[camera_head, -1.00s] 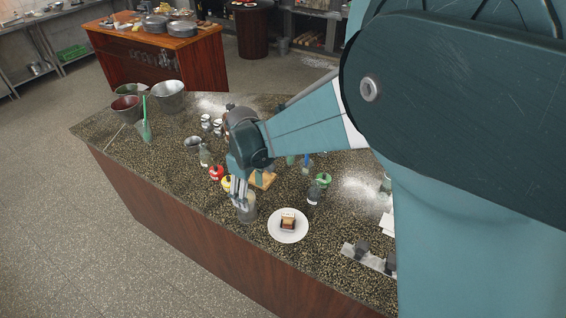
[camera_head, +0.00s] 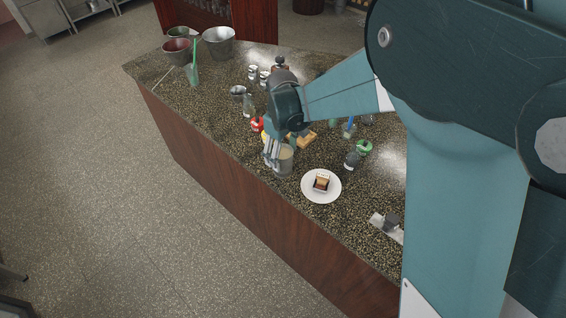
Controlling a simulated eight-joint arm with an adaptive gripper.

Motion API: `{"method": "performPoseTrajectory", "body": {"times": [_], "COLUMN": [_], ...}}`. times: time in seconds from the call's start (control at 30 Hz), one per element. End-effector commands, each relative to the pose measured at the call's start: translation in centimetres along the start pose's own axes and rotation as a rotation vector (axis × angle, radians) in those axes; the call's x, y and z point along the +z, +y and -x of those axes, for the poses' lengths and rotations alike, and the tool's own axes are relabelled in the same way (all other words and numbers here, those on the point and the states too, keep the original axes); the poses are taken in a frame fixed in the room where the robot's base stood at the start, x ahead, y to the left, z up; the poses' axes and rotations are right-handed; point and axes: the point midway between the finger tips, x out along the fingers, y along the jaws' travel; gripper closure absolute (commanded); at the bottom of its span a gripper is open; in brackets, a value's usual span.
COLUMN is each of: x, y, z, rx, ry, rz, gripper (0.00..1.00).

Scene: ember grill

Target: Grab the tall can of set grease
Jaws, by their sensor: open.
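A tall grey can with a pale beige top (camera_head: 285,164), which seems to be the can of set grease, stands upright on the speckled counter near its front edge. My gripper (camera_head: 270,158) is open and points down just left of the can, partly in front of it. Its fingers overlap the can's left side in the picture; I cannot tell whether they touch it or stand around it. The arm comes in from the right and hides part of the counter behind the gripper.
A white plate (camera_head: 307,195) with a small cake-like item (camera_head: 321,182) sits right of the can. A red-topped container (camera_head: 257,124) stands behind left, a wooden board (camera_head: 308,139) behind right. A dark bottle (camera_head: 352,159) and green roll (camera_head: 364,148) are farther right. The front left counter is clear.

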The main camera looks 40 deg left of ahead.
Motion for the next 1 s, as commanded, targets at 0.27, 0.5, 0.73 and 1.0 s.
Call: {"method": "performPoseTrajectory", "body": {"times": [0.27, 0.5, 0.73, 1.0], "x": [0.0, 0.0, -0.1, -0.1], "y": [0.0, 0.0, -0.1, -0.1], "z": [-0.7, -0.8, -2.2, -4.8], "rx": [0.0, 0.0, 0.0, 0.0], "ry": [0.0, 0.0, 0.0, 0.0], "rz": [0.0, 0.0, 0.0, 0.0], "gripper": [0.39, 0.39, 0.39, 0.39]}}
